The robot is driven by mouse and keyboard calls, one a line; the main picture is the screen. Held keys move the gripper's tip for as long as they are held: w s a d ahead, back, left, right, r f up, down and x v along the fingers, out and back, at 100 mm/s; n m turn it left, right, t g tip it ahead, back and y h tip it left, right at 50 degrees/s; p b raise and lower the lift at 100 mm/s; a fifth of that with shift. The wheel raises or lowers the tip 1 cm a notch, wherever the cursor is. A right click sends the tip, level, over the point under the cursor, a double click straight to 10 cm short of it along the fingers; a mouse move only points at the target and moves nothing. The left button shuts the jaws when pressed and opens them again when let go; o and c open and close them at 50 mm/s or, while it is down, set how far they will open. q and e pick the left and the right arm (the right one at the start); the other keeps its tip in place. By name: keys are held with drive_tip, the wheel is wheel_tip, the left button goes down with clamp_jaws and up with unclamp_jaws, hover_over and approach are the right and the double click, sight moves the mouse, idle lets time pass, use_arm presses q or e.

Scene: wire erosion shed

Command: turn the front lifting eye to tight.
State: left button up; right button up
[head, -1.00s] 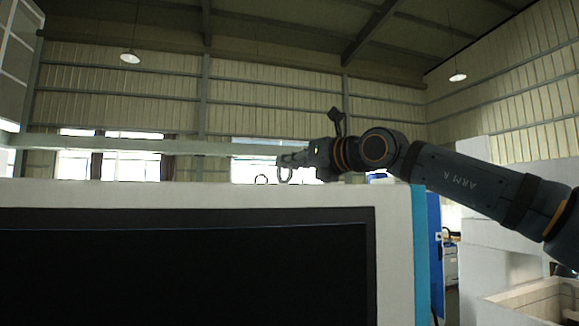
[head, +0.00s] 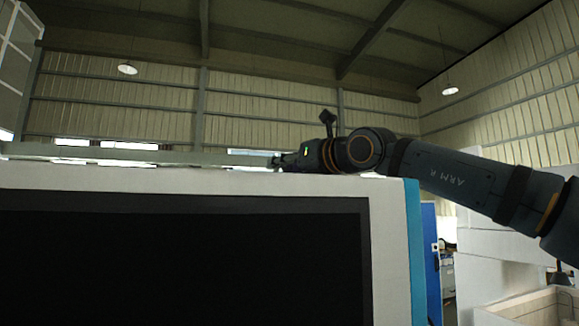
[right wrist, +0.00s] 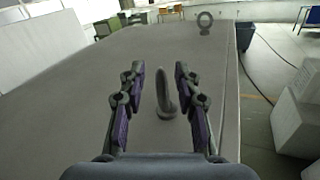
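In the right wrist view, a grey lifting eye (right wrist: 166,98) stands upright on the flat top of the machine cabinet, its ring seen nearly edge-on. My right gripper (right wrist: 160,70) is open, with one finger on each side of this eye in the picture and a visible gap on both sides. A second lifting eye (right wrist: 205,22) stands farther off, its ring seen face-on. In the head view my right gripper (head: 279,161) is low over the cabinet's top edge, and neither eye shows there. My left gripper is out of view.
The cabinet (head: 388,250), with a dark front panel (head: 180,265), fills the lower head view. Its top (right wrist: 85,90) is otherwise clear around the eyes. A dark cable (right wrist: 258,80) and white blocks (right wrist: 296,110) are beyond its right edge in the wrist view.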

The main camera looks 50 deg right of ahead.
drive_tip(key=s, duration=0.8)
drive_tip(key=s+a, duration=0.1)
drive_tip(key=s, duration=0.3)
drive_tip(key=shift+w+a, duration=0.1)
drive_tip(key=shift+w, duration=0.1)
